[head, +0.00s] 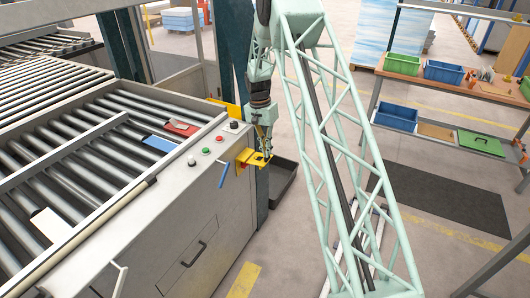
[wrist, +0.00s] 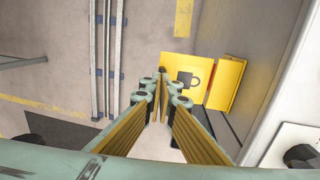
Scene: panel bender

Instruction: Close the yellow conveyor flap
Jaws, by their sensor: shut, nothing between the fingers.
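The yellow conveyor flap (head: 259,161) sticks out from the upper side of the conveyor housing, by its end corner. In the wrist view the flap (wrist: 203,66) is a flat yellow plate with a dark padlock mark. It stands out from a second yellow plate (wrist: 227,84) fixed against the housing side. My gripper (head: 265,147) points down just above the flap in the head view. In the wrist view my gripper (wrist: 166,90) has its fingers together and empty, with the tips overlapping the flap's near-left part. I cannot tell whether they touch it.
The conveyor housing (head: 215,210) carries rollers, buttons and a blue lever (head: 222,174) left of the flap. A dark bin (head: 282,181) stands on the floor beyond it. A shelf rack with coloured bins (head: 395,116) is at the right. The floor between is mostly clear.

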